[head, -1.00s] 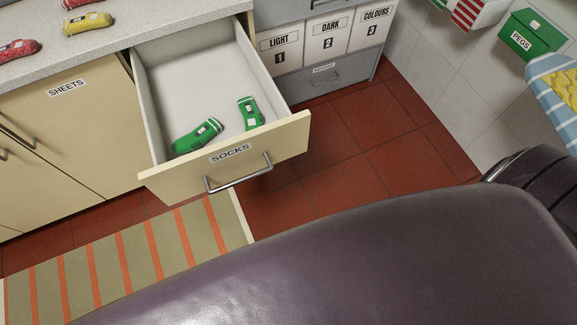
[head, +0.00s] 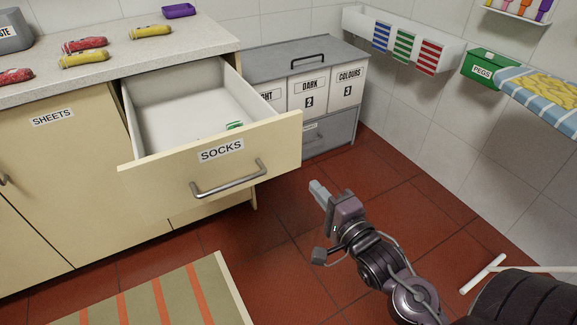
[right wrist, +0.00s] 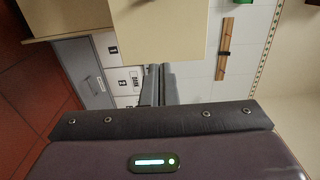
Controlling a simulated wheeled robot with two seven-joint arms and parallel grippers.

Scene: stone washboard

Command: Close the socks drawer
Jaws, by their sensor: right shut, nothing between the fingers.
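The socks drawer (head: 221,152) is pulled well out of the cream cabinet, with a "SOCKS" label and a metal bar handle (head: 228,180) on its front. A green sock (head: 234,126) shows in part inside; the drawer front hides the rest of the floor of the drawer. My right gripper (head: 317,190) is shut and empty, to the right of the drawer front and apart from it. In the right wrist view its fingers (right wrist: 159,84) are together, with a cream panel (right wrist: 166,30) just beyond them. My left gripper is not in view.
The grey laundry unit (head: 320,85) stands right of the cabinet. Rolled socks (head: 84,59) lie on the countertop (head: 205,38). A striped mat (head: 165,295) lies on the red tiled floor (head: 290,240). The green pegs box (head: 488,68) is on the right wall.

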